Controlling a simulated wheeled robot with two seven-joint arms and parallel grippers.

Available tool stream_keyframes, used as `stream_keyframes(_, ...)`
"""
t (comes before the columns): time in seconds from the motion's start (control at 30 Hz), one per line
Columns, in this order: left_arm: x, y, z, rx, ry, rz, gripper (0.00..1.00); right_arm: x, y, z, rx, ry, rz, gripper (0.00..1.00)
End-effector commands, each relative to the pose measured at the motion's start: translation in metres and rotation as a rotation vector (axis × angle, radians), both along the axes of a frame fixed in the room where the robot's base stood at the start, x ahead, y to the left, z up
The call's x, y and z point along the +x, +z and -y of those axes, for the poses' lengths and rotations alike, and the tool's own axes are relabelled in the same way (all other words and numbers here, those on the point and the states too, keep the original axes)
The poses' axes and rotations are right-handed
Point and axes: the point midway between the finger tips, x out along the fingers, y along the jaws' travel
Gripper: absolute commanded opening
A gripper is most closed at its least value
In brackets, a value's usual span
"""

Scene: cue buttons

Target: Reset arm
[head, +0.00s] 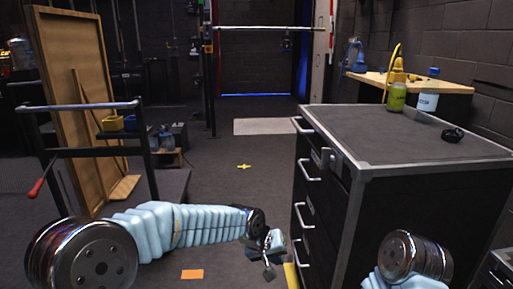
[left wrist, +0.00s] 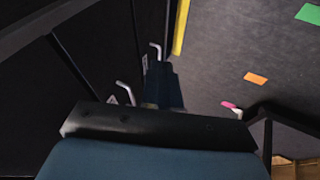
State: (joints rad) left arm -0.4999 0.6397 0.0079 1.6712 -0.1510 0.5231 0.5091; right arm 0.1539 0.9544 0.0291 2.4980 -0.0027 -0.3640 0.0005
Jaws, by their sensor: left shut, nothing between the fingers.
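My left arm (head: 180,228), in a pale blue sleeve, reaches across the lower part of the head view from the left. My left gripper (head: 271,262) is at its end, just left of the black drawer cabinet (head: 430,215) and below its top. It is shut and empty. My right arm (head: 415,258) shows only in part at the lower right, in front of the cabinet, and its gripper is out of view. In the left wrist view, the cabinet's dark drawer front (left wrist: 85,60) and handles fill the left side.
The cabinet top holds a small black round object (head: 453,135), a green-yellow bottle (head: 397,97) and a white-and-blue bottle (head: 428,97). A wooden panel (head: 70,110) and a metal-railed cart (head: 95,150) stand at left. The floor between has an orange marker (head: 192,274) and a yellow cross (head: 244,166).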

Motion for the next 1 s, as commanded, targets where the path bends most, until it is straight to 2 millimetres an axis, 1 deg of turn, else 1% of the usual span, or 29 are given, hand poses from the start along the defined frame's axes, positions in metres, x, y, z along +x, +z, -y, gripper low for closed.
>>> stream_keyframes(0.03, -0.005, -0.046, -0.022, 0.011, 0.012, -0.043, 0.00, 0.000, 0.000, 0.000, 0.000, 0.000, 0.000, 0.77)
stream_keyframes(0.07, -0.009, -0.069, -0.033, 0.014, 0.016, -0.060, 0.00, 0.000, 0.000, 0.000, 0.000, 0.000, 0.000, 0.77)
stream_keyframes(0.1, -0.018, -0.100, -0.049, 0.018, 0.022, -0.083, 0.00, 0.000, 0.000, 0.000, 0.000, 0.000, 0.000, 0.77)
stream_keyframes(0.13, -0.026, -0.122, -0.061, 0.020, 0.027, -0.101, 0.00, 0.000, 0.000, 0.000, 0.000, 0.000, 0.000, 0.77)
stream_keyframes(0.17, -0.035, -0.144, -0.073, 0.021, 0.033, -0.120, 0.00, 0.000, 0.000, 0.000, 0.000, 0.000, 0.000, 0.77)
stream_keyframes(0.2, -0.050, -0.171, -0.089, 0.023, 0.043, -0.143, 0.00, 0.000, 0.000, 0.000, 0.000, 0.000, 0.000, 0.77)
stream_keyframes(0.27, -0.078, -0.209, -0.113, 0.024, 0.059, -0.181, 0.00, 0.000, 0.000, 0.000, 0.000, 0.000, 0.000, 0.77)
stream_keyframes(0.3, -0.099, -0.231, -0.127, 0.024, 0.071, -0.205, 0.00, 0.000, 0.000, 0.000, 0.000, 0.000, 0.000, 0.77)
stream_keyframes(0.37, -0.132, -0.257, -0.146, 0.023, 0.087, -0.239, 0.00, 0.000, 0.000, 0.000, 0.000, 0.000, 0.000, 0.77)
stream_keyframes(0.4, -0.153, -0.271, -0.156, 0.023, 0.098, -0.260, 0.00, 0.000, 0.000, 0.000, 0.000, 0.000, 0.000, 0.77)
stream_keyframes(0.5, -0.199, -0.292, -0.175, 0.024, 0.121, -0.300, 0.00, 0.000, 0.000, 0.000, 0.000, 0.000, 0.000, 0.77)
stream_keyframes(0.6, -0.230, -0.301, -0.185, 0.024, 0.135, -0.324, 0.00, 0.000, 0.000, 0.000, 0.000, 0.000, 0.000, 0.77)
stream_keyframes(0.63, -0.236, -0.302, -0.187, 0.024, 0.138, -0.329, 0.00, 0.000, 0.000, 0.000, 0.000, 0.000, 0.000, 0.77)
stream_keyframes(0.73, -0.245, -0.304, -0.189, 0.025, 0.141, -0.334, 0.00, 0.000, 0.000, 0.000, 0.000, 0.000, 0.000, 0.77)
stream_keyframes(1.0, -0.245, -0.304, -0.189, 0.025, 0.142, -0.333, 0.00, 0.000, 0.000, 0.000, 0.000, 0.000, 0.000, 0.77)
